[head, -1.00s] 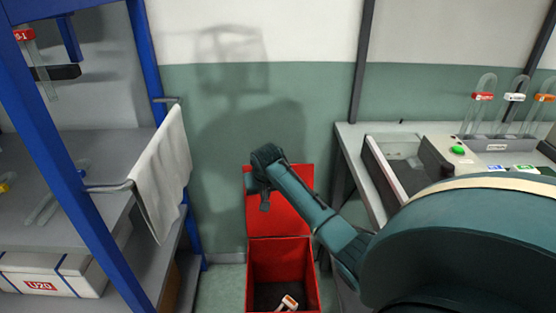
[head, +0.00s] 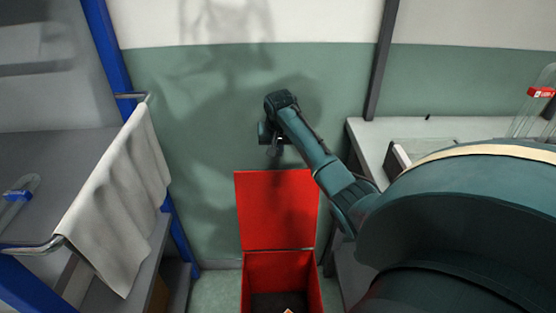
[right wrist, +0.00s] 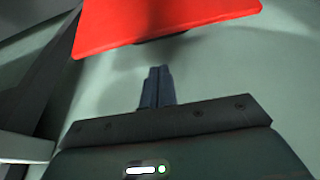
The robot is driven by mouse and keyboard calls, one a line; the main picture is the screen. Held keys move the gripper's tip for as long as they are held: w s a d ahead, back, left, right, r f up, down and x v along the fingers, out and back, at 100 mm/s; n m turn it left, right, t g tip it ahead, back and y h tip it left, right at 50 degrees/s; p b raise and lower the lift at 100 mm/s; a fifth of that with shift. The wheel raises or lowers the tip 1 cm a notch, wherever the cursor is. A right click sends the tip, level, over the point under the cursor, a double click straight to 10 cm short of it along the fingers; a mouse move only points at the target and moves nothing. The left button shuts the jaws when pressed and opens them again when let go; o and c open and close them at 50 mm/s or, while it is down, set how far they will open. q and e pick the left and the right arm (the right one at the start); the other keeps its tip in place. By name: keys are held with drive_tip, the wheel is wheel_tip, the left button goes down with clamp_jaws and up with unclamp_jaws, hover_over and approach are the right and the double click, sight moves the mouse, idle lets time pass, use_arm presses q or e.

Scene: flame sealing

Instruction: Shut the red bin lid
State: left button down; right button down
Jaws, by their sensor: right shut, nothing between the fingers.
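The red bin (head: 283,270) stands on the floor by the wall, with its red lid (head: 276,208) raised upright behind the opening. A small orange and white item lies inside, mostly cut off by the lower picture edge. My right gripper (head: 273,149) is above the lid's top edge, near the wall, and looks apart from it. In the right wrist view my right gripper (right wrist: 156,86) is shut and empty, with the red lid (right wrist: 165,25) across the top beyond the fingertips. My left gripper is not in view.
On the left a blue-framed shelf (head: 107,45) carries a rail with a white cloth (head: 118,200). On the right a grey bench (head: 372,145) stands beside the bin. The green wall (head: 200,100) is close behind the gripper and lid.

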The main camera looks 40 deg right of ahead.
drive_tip(key=b+x, duration=0.2)
drive_tip(key=x, duration=0.7)
drive_tip(key=shift+f, duration=0.2)
drive_tip(key=shift+s+a, duration=0.1)
